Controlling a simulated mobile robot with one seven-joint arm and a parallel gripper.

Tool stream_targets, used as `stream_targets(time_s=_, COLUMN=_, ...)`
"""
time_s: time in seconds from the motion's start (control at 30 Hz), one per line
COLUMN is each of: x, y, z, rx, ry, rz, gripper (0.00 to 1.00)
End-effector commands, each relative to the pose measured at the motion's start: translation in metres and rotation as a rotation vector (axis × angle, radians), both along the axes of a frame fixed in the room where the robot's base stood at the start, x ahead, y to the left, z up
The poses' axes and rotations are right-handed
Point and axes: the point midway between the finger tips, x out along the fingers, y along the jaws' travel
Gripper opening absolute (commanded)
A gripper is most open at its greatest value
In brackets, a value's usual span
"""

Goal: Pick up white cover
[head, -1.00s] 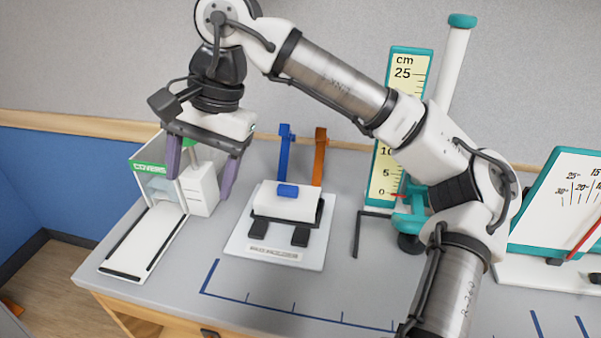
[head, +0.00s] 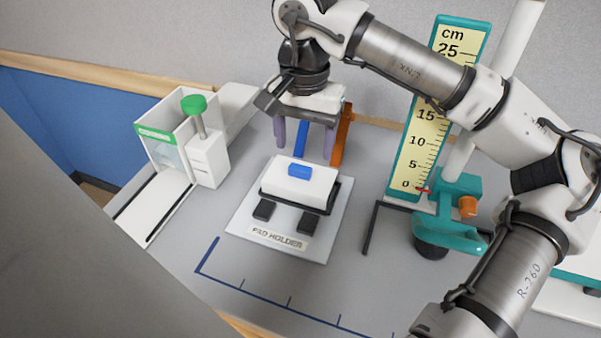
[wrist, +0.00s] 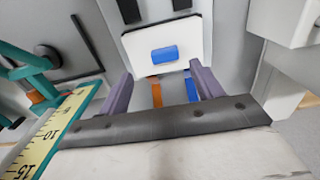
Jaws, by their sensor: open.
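A white block with a blue grip (head: 318,190) rests on the pad holder (head: 235,218); I cannot tell whether it is the white cover. It also shows in the wrist view (wrist: 135,48), with its blue grip (wrist: 165,54) on top. A dispenser labelled for covers (head: 168,160) stands at the left, with a green knob (head: 194,104) beside it. No separate cover is clearly visible inside it. My gripper (head: 304,140) is open and empty above the bench, near the back of the pad holder. Its purple fingers point down, apart from the white block.
A blue post (head: 301,138) and an orange post (head: 342,135) stand behind the pad holder, close to my fingers. A centimetre scale (head: 425,140) and a teal stand (head: 450,225) are to the right. The bench in front of the holder is clear, with blue marks.

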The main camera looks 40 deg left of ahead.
Motion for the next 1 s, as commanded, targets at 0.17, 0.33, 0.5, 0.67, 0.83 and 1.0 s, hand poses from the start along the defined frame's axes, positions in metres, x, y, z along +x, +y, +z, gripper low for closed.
stream_targets(time_s=0.17, x=-0.001, y=0.002, z=-0.011, rx=0.0, ry=0.001, rz=0.001, gripper=0.65)
stream_targets(time_s=0.33, x=-0.002, y=0.008, z=-0.036, rx=0.0, ry=0.003, rz=0.002, gripper=0.65)
stream_targets(time_s=0.5, x=-0.001, y=0.008, z=-0.054, rx=0.001, ry=0.001, rz=0.002, gripper=0.65)
stream_targets(time_s=0.67, x=-0.001, y=0.008, z=-0.056, rx=0.001, ry=0.0, rz=0.001, gripper=0.65)
stream_targets(time_s=0.83, x=-0.001, y=0.008, z=-0.056, rx=0.001, ry=0.0, rz=0.001, gripper=0.54)
stream_targets(time_s=1.0, x=-0.001, y=0.008, z=-0.056, rx=0.001, ry=0.0, rz=0.001, gripper=0.31)
